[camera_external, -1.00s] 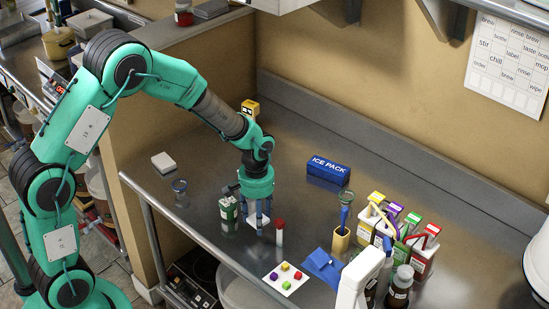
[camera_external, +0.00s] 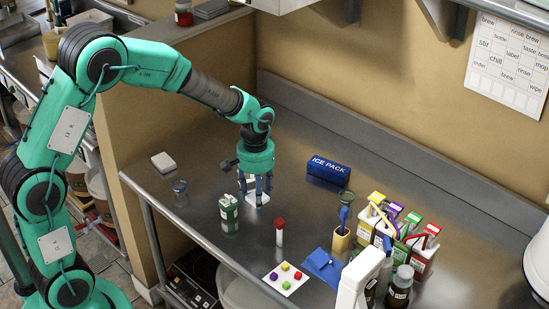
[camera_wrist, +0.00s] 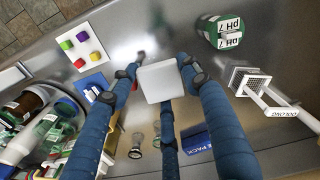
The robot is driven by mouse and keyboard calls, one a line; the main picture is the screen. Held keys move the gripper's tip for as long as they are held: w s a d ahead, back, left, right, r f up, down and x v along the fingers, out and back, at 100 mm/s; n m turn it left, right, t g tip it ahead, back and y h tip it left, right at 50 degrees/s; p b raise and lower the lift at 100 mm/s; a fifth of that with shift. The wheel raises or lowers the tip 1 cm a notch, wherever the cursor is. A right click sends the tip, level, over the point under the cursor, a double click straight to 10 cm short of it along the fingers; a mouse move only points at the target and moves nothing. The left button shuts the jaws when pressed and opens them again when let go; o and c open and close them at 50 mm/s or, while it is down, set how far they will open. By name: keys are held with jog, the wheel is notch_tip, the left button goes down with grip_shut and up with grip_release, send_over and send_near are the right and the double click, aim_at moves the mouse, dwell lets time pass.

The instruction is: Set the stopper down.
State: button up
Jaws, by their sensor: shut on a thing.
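The stopper, which I take to be the pale square block (camera_external: 258,199), is between the blue fingertips of my gripper (camera_external: 256,190). In the wrist view the same block (camera_wrist: 160,82) shows its flat white face, with the fingers of my gripper (camera_wrist: 160,80) closed around it. My gripper points down, low over the left-middle part of the counter. Fingers partly hide the block in the outside view. I cannot tell whether its underside touches the counter.
A green pH bottle (camera_external: 229,212) stands front-left of my gripper, and a red-capped tube (camera_external: 280,231) front-right. A blue ice pack (camera_external: 328,171) lies at the back. A white tile (camera_external: 286,278) holds several coloured cubes. Cartons (camera_external: 400,228) crowd the right. Counter behind my gripper is clear.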

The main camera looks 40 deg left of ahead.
jog(key=shift+r, duration=0.75)
jog(key=w+a+p, duration=0.1)
jog(key=w+a, duration=0.5)
jog(key=a, duration=0.4)
jog(key=w+a, duration=0.6)
jog(key=a, duration=0.5)
jog(key=w+a+n+p, duration=0.1)
jog(key=w+a, duration=0.1)
jog(key=a, duration=0.8)
jog(key=w+a, duration=0.2)
jog(key=a, duration=0.8)
jog(key=shift+s+d+f, duration=0.1)
jog(key=shift+s+f, duration=0.05)
jog(key=shift+f, duration=2.4)
jog(key=shift+f, duration=0.1)
jog(key=shift+f+b, duration=0.35)
jog(key=shift+f, duration=2.65)
jog(key=shift+f, duration=0.1)
